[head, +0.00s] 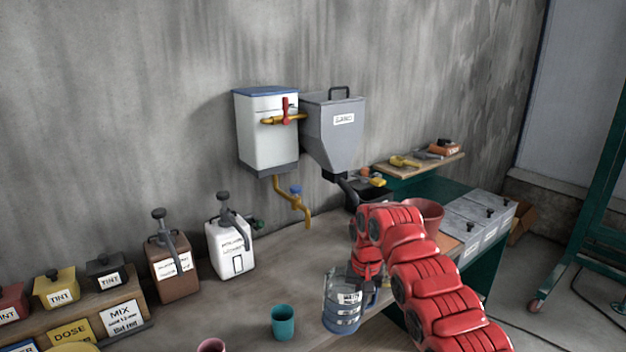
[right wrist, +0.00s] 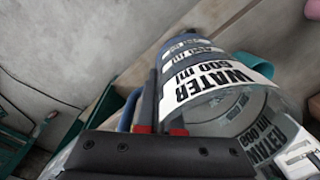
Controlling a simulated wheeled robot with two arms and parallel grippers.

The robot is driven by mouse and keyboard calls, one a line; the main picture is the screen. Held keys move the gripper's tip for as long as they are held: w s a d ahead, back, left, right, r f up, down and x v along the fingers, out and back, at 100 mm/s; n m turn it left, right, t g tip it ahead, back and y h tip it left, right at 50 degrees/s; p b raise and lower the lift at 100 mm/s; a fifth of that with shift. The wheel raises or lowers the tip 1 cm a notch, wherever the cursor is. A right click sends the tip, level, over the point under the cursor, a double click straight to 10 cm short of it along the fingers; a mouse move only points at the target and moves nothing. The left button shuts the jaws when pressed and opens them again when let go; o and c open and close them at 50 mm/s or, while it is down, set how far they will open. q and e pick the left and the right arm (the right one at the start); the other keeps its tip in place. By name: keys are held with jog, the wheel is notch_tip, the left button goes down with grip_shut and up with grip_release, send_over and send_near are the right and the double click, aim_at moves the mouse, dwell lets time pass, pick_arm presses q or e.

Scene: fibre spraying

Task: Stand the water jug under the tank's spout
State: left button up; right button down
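The water jug (head: 343,312) is a clear, blue-tinted jug with a white label, near the front edge of the workbench; it fills much of the right wrist view (right wrist: 225,85), its label reading WATER. My right gripper (head: 367,282) is at the jug's handle side, with its red pads (right wrist: 158,130) close about the blue handle; it looks shut on it. Whether the jug's base touches the bench is unclear. The white tank (head: 266,135) with a blue lid hangs on the wall. Its yellow spout (head: 306,216) with a blue tap points down over bare bench. My left gripper is not in view.
A teal cup (head: 283,322) stands left of the jug, and a pink cup (head: 211,346) is farther left. A white jerrycan (head: 229,250) and a brown one (head: 173,268) stand by the wall. A grey sand hopper (head: 334,135) hangs right of the tank. Bench under the spout is clear.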

jog(key=s+d+r+n, duration=0.2)
jog(key=d+r, duration=0.1)
jog(key=d, duration=0.2)
jog(key=shift+s+d, duration=0.25)
jog(key=shift+s, duration=0.05)
jog(key=shift+d, duration=0.1)
dwell(0.5)
